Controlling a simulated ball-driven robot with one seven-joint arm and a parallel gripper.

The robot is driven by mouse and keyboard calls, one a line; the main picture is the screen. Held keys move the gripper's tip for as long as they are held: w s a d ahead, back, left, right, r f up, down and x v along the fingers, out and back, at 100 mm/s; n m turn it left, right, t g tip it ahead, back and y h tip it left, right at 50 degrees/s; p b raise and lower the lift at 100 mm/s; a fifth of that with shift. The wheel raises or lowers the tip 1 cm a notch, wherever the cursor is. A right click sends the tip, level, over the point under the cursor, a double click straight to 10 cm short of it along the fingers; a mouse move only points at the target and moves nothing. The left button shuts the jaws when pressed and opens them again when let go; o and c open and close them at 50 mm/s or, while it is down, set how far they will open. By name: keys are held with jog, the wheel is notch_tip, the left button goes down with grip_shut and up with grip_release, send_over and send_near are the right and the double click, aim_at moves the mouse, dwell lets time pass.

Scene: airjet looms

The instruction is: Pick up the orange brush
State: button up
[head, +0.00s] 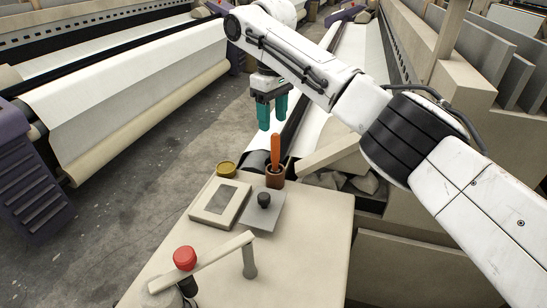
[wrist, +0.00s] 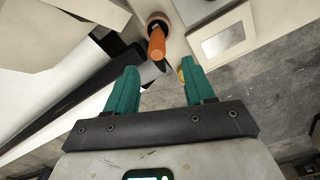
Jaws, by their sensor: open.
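The orange brush (head: 275,150) stands upright in a small brown cup (head: 275,178) at the far end of the table. My gripper (head: 271,118) is above and slightly behind the brush, pointing down, with teal fingers apart and nothing between them. In the wrist view the brush (wrist: 156,43) shows end-on beyond the fingertips, roughly in line with the gap between them. My gripper also shows in the wrist view (wrist: 158,68), open and empty. The lower part of the brush is hidden inside the cup (wrist: 158,19).
A beige tabletop (head: 310,235) carries a framed panel (head: 199,215), a yellow-lidded jar (head: 226,168), a grey plate with a black knob (head: 264,200) and a red-topped piece (head: 185,258) by a raised bar. Looms with white cloth (head: 130,85) stand left. Concrete floor lies between.

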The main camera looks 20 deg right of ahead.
aim_at(275, 134)
jog(key=shift+s+d+f+p, duration=0.15)
jog(key=shift+f+p, duration=0.3)
jog(key=shift+f, duration=1.2)
jog(key=shift+d+f+p, duration=0.15)
jog(key=shift+f+p, duration=0.25)
jog(key=shift+f, duration=1.25)
jog(key=shift+c, duration=0.2)
grip_shut()
